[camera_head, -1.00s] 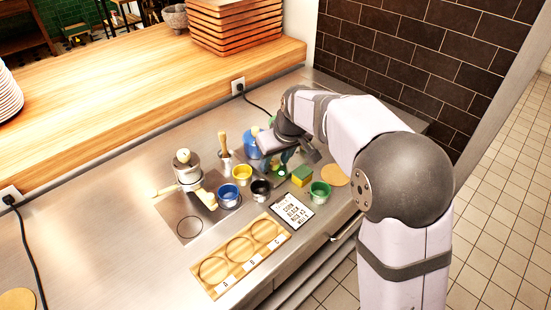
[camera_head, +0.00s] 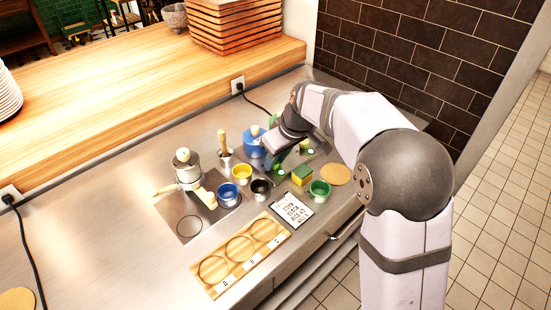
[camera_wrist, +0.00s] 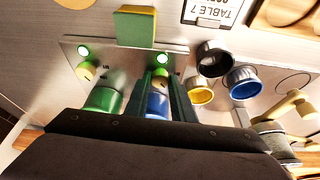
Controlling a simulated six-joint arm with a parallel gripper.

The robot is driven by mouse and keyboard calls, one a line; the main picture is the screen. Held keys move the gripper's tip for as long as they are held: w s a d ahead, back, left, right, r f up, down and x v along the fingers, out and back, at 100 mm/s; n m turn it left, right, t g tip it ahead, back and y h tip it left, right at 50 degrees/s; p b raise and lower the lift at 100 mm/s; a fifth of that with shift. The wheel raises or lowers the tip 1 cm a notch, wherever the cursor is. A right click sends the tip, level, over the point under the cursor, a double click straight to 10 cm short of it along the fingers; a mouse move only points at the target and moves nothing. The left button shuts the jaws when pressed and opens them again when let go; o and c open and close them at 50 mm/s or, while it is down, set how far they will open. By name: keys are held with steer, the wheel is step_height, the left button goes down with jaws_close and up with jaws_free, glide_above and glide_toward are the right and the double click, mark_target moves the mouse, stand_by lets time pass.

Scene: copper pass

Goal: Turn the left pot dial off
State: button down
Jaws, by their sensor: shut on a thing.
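The blue pot (camera_head: 252,142) stands at the left of the metal hob panel; it also shows in the wrist view (camera_wrist: 158,104). The left dial (camera_wrist: 161,73) is a pale knob in front of it, mostly hidden by my fingers. My gripper (camera_wrist: 162,78) is shut on this dial, with one dark green finger on each side. In the head view my gripper (camera_head: 276,160) is low over the panel. A green light (camera_wrist: 162,58) glows beside the left dial. The dial's marking is hidden.
The second dial (camera_wrist: 85,71) sits in front of a green pot (camera_wrist: 103,100), with another lit green light (camera_wrist: 84,50). A green-and-yellow sponge (camera_head: 302,175) lies close in front of the panel. Yellow (camera_head: 242,173), black (camera_head: 260,189) and blue (camera_head: 228,194) cups stand to the left.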

mark_target(287, 168)
steer(key=n, duration=0.2)
steer(key=n+g+y, duration=0.1)
steer(key=n, duration=0.1)
steer(key=shift+w+r+n, duration=0.1)
steer(key=shift+w+n, duration=0.1)
steer(key=shift+n, duration=0.1)
steer(key=n+g+p, duration=0.1)
steer(key=n, duration=0.1)
steer(key=n+g, duration=0.1)
steer(key=n, duration=0.1)
steer(key=shift+w+n+y+p, duration=0.15)
steer(key=shift+n+y+p, duration=0.15)
steer(key=shift+n+p, duration=0.1)
steer(key=c, duration=1.5)
jaws_free()
steer(key=shift+d, duration=0.1)
steer(key=shift+r, duration=0.1)
steer(key=shift+b+v, duration=0.4)
steer(key=shift+v, duration=3.2)
